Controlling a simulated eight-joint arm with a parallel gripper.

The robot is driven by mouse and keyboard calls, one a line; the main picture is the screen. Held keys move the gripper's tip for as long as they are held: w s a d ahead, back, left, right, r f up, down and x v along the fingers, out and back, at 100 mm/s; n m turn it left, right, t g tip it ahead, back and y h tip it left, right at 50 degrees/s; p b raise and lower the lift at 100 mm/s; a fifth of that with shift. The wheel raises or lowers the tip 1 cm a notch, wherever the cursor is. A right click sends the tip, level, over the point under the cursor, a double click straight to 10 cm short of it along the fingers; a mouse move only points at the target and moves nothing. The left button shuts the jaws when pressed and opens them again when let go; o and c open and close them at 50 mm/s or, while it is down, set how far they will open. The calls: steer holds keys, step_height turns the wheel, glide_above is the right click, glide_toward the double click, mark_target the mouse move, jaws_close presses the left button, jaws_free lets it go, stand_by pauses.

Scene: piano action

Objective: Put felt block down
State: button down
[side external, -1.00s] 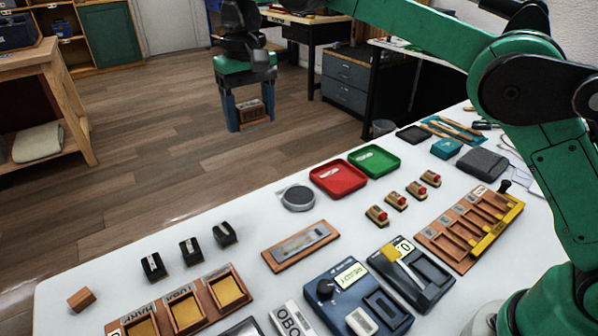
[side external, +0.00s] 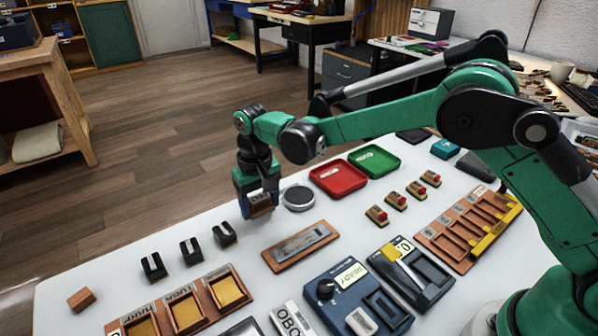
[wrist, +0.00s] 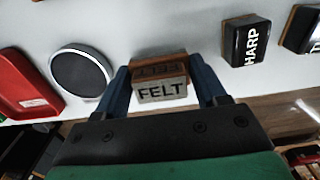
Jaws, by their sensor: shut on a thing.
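The felt block (wrist: 160,90) is a small wooden block with a pale face marked FELT. It is between the blue fingers of my gripper (wrist: 158,92) in the wrist view, and the gripper is shut on it. In the side view, my gripper (side external: 257,205) holds the felt block (side external: 261,201) low at the table's far edge, left of the round grey disc (side external: 298,197). I cannot tell whether the block touches the white table (side external: 190,285).
Several dark blocks (side external: 191,251) stand to the left, one labelled HARP in the wrist view (wrist: 245,42). A wooden tray with a grey strip (side external: 300,247) lies nearer. A red tray (side external: 338,178) and a green tray (side external: 374,160) are to the right.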

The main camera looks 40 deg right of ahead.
mark_target(259, 198)
steer(key=shift+f, duration=0.95)
steer(key=shift+f, duration=0.35)
steer(key=shift+c, duration=0.3)
jaws_free()
steer(key=shift+f, duration=0.1)
step_height(259, 198, up, 13)
steer(key=shift+f, duration=0.2)
steer(key=s+d+r+t, duration=0.3)
steer(key=s+d+r, duration=0.3)
steer(key=s+d, duration=0.15)
steer(key=s+d+f+t, duration=0.4)
steer(key=s+d, duration=0.1)
steer(key=s, duration=0.4)
steer(key=shift+d, duration=0.25)
